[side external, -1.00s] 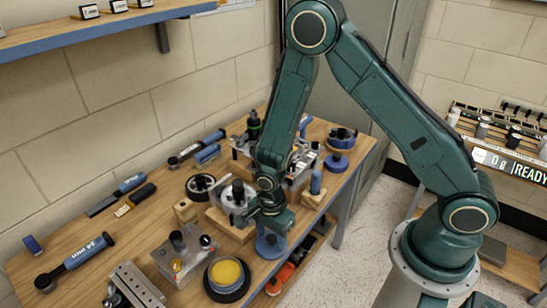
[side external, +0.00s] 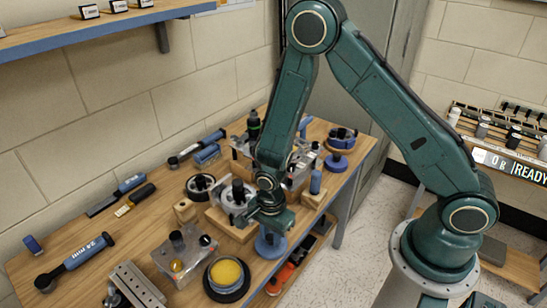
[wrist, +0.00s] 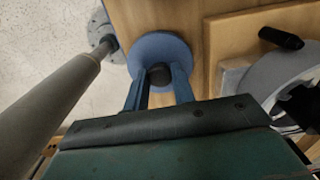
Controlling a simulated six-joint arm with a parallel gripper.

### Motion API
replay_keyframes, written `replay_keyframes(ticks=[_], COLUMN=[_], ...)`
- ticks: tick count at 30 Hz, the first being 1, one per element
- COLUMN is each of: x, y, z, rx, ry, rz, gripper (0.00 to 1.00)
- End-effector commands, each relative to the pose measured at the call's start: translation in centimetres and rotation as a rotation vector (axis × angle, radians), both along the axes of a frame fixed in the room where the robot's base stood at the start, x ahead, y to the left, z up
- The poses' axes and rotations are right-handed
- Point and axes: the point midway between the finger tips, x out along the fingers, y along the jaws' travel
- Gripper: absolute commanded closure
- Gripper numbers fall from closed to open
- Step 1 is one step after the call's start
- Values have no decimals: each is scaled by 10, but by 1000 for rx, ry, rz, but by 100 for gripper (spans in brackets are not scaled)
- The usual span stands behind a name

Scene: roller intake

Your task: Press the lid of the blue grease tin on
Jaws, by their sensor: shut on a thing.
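A round blue lid (side external: 270,244) with a black knob lies flat near the table's front edge, directly below my gripper (side external: 270,222). In the wrist view the lid (wrist: 158,48) shows as a blue disc, and my gripper (wrist: 159,86) has its two blue fingers shut on the black knob (wrist: 159,74). I cannot tell whether the lid touches the table. An open round tin (side external: 212,280) with yellow grease (side external: 228,272) and a dark base stands to the left of my gripper, nearer the camera. The lid is apart from it.
A wooden-based fixture (side external: 228,222) stands close behind my gripper. The table edge (side external: 303,243) is close on the right.

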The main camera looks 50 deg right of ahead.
Motion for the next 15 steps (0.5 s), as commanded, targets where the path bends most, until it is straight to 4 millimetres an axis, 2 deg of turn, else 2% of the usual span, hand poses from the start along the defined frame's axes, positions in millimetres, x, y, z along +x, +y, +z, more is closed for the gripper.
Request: replay_keyframes(ticks=[15], x=[0], y=[0], z=[19], rx=[0], ry=[-2], rz=[0], gripper=[100])
